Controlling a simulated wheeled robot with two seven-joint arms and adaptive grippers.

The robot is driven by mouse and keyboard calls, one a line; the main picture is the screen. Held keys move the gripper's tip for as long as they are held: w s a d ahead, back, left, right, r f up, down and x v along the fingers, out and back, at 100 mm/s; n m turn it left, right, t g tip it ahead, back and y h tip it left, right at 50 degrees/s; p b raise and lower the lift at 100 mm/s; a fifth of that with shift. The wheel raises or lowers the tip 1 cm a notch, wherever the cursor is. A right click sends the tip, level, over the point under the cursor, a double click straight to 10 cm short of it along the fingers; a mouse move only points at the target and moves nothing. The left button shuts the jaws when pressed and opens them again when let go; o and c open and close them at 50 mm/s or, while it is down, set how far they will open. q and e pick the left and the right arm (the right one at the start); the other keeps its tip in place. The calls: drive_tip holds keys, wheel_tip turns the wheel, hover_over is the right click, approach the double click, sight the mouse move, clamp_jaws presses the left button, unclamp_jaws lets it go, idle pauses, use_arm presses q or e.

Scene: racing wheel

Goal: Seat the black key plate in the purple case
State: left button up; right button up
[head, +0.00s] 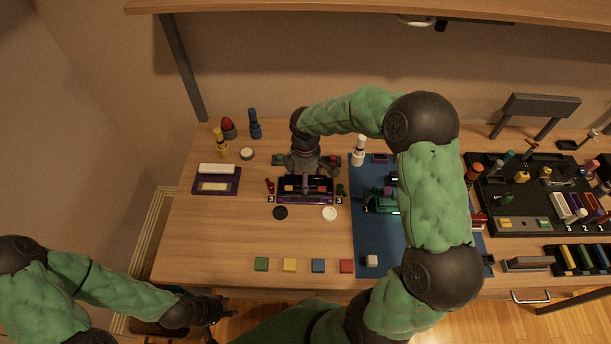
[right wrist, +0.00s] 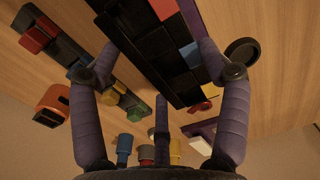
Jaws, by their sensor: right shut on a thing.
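The black key plate (head: 319,186), with coloured keys on it, lies over the purple case (head: 305,201) at the left-middle of the table. Only a purple strip of the case shows along its near edge, so I cannot tell whether the plate is fully down. My right gripper (head: 309,180) reaches down over the plate from behind and is shut on it. In the right wrist view, the plate (right wrist: 150,45) runs between the fingers of my right gripper (right wrist: 160,75). My left gripper (head: 222,310) is low at the left, off the table's front edge, its fingers too dark to read.
A purple tray (head: 203,190) with white parts stands left. A black disc (head: 280,213) and a white disc (head: 330,214) lie just in front of the case. Coloured blocks (head: 290,265) line the front. A blue mat (head: 365,250) lies right, partly under my right arm.

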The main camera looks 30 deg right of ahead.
drive_tip(key=shift+f+b, duration=0.5)
drive_tip(key=shift+f, duration=0.55)
idle(0.5)
drive_tip(key=o, duration=1.2)
drive_tip(key=shift+r, duration=0.15)
wheel_tip(320, 180, up, 12)
drive_tip(key=shift+f, duration=0.1)
